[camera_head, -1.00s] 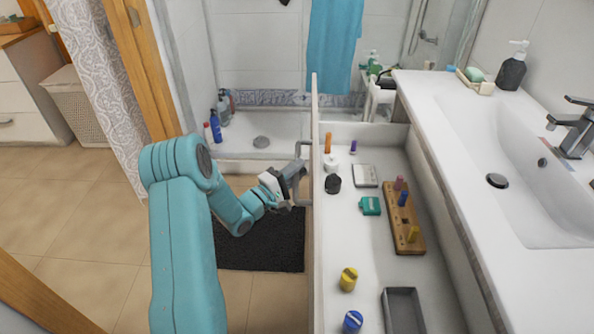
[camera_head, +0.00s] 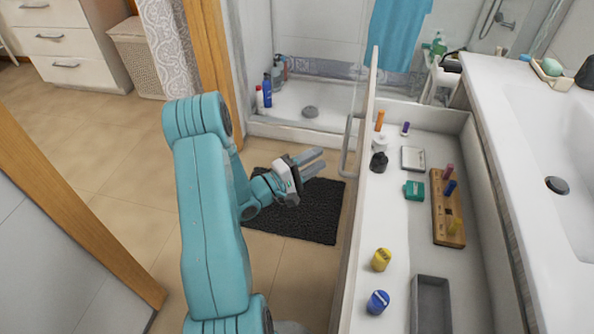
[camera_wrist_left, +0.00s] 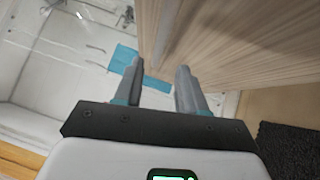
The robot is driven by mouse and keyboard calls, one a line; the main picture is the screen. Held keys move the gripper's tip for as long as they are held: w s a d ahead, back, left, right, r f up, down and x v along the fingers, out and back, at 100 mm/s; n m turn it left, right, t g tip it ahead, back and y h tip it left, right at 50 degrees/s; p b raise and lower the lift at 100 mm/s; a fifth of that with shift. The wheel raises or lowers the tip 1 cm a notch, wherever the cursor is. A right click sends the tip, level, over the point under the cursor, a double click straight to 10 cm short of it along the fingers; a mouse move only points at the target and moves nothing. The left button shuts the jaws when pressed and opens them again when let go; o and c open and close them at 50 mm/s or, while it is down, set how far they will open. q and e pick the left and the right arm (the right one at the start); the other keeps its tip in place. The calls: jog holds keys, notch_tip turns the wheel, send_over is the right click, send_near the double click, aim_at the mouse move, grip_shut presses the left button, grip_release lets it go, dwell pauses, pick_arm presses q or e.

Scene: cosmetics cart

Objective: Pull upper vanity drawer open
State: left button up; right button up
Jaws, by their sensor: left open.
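The upper vanity drawer (camera_head: 395,230) stands pulled out from the vanity in the head view, its inside visible from above. Its grey bar handle (camera_head: 347,147) is on the outer face of the drawer front. My left gripper (camera_head: 318,161) is open and empty, left of the handle with a gap between them. In the left wrist view my left gripper (camera_wrist_left: 160,66) shows two parted fingers with nothing between them. The wood-grained drawer front (camera_wrist_left: 240,45) fills the upper right there. My right gripper is not in view.
The drawer holds a yellow jar (camera_head: 381,259), a blue jar (camera_head: 377,301), a wooden holder (camera_head: 440,215) and a grey tray (camera_head: 431,300). The white sink counter (camera_head: 500,120) is to the right.

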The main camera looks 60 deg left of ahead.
pick_arm(q)
jog(key=s, duration=0.6)
jog(key=shift+d+f, duration=0.25)
jog(key=shift+f, duration=0.2)
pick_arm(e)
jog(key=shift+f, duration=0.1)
